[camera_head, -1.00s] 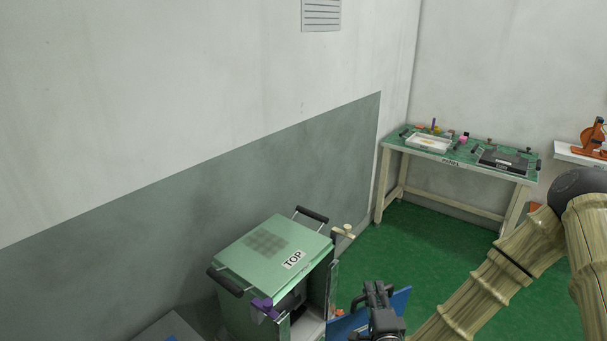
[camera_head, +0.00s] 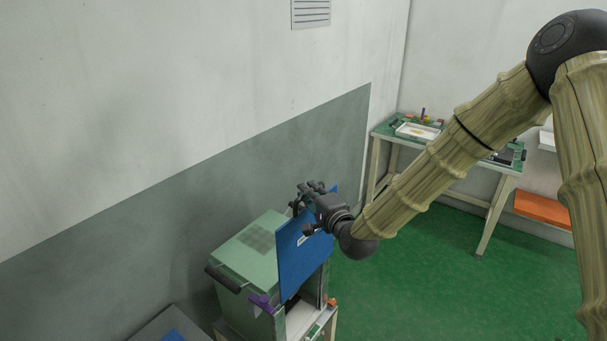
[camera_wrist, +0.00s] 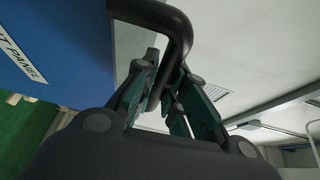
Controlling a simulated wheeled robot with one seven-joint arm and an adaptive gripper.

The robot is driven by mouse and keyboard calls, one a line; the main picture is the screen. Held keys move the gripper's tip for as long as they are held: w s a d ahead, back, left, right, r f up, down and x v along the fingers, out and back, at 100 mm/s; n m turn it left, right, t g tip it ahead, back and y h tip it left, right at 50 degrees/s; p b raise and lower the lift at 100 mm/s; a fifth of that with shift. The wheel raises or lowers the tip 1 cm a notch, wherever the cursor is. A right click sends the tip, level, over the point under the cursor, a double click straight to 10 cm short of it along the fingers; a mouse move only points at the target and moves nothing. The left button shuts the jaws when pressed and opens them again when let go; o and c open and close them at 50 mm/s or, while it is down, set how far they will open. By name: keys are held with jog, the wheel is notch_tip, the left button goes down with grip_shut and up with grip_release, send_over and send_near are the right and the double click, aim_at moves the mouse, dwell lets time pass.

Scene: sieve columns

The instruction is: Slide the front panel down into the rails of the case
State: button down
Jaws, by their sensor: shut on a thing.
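The front panel is a flat blue sheet (camera_head: 300,262) in the head view, held upright at the front side of the green case (camera_head: 247,243). My gripper (camera_head: 306,204) is at the panel's upper part, shut on its dark handle. The wrist view shows the fingers (camera_wrist: 165,98) around the dark bent handle bar (camera_wrist: 183,40), with the blue panel (camera_wrist: 60,45) and part of its white label beside them. The panel covers the case's front upper part and the rails behind it. I cannot tell whether its lower edge is in the rails.
The case stands on a pale stand by the wall, with a purple part (camera_head: 262,302) at its near corner. A green-topped table (camera_head: 385,131) with a white tray is at the back. Green floor (camera_head: 400,290) lies open to the right.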

jog(key=shift+w+a+r+n+y+p, duration=0.1)
jog(key=shift+w+a+r, duration=0.15)
jog(key=shift+r, duration=0.3)
jog(key=shift+w+a+r+n+y+p, duration=0.15)
jog(key=shift+a+r, duration=0.2)
jog(key=shift+r, duration=0.2)
jog(key=shift+w+a+r+n+y+p, duration=0.1)
jog(key=shift+w+a+r, duration=0.15)
jog(key=shift+r, duration=0.3)
jog(key=shift+s+f+b, duration=0.1)
jog(key=shift+b, duration=0.25)
jog(key=shift+f+b, duration=2.05)
jog(key=shift+f, duration=0.75)
jog(key=shift+b, duration=0.6)
